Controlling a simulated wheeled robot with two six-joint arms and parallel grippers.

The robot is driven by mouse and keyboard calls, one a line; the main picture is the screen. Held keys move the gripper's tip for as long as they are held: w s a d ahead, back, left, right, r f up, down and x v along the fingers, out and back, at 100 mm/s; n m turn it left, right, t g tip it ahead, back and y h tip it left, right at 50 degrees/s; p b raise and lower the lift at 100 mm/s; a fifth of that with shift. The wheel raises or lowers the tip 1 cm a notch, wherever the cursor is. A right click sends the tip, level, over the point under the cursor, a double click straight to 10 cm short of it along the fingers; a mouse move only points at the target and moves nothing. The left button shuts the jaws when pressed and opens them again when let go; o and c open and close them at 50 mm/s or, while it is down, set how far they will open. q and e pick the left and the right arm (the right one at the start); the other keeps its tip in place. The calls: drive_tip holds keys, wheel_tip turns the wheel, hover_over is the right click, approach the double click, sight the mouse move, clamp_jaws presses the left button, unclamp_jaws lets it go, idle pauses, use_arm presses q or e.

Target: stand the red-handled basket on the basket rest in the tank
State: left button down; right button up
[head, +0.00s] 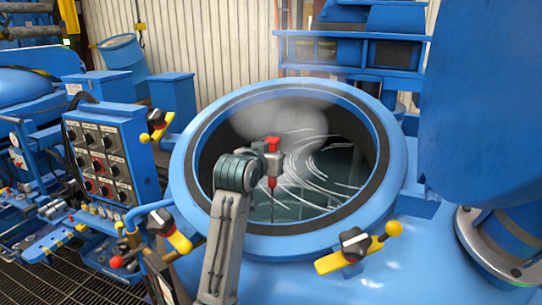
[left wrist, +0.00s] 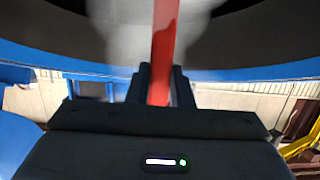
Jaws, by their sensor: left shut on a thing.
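My left gripper (head: 270,160) is over the open mouth of the blue tank (head: 396,165). It is shut on a red handle (head: 272,182), which runs down between its fingers. The red handle also shows in the left wrist view (left wrist: 163,45), upright between the two black fingers. A thin dark rod continues below the handle in the head view. The basket's body cannot be made out there. The basket rest cannot be made out inside the tank. My right gripper is not in view.
Pale steam (head: 278,118) and white swirl lines over dark liquid fill the tank's mouth. Yellow clamps with black knobs (head: 354,243) stand around the rim. A switch panel (head: 103,160) is at the left, and a large blue cylinder (head: 480,110) at the right.

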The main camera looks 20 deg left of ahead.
use_arm(q)
drive_tip(key=shift+f, duration=0.3)
idle(0.5)
idle(0.3)
drive_tip(key=c, duration=1.2)
unclamp_jaws()
drive_tip(key=shift+s, duration=0.15)
drive_tip(key=shift+o, duration=0.4)
drive_tip(key=shift+f, duration=0.15)
drive_tip(key=o, duration=0.5)
drive_tip(key=shift+p+v, duration=3)
drive_tip(key=shift+v, duration=2.55)
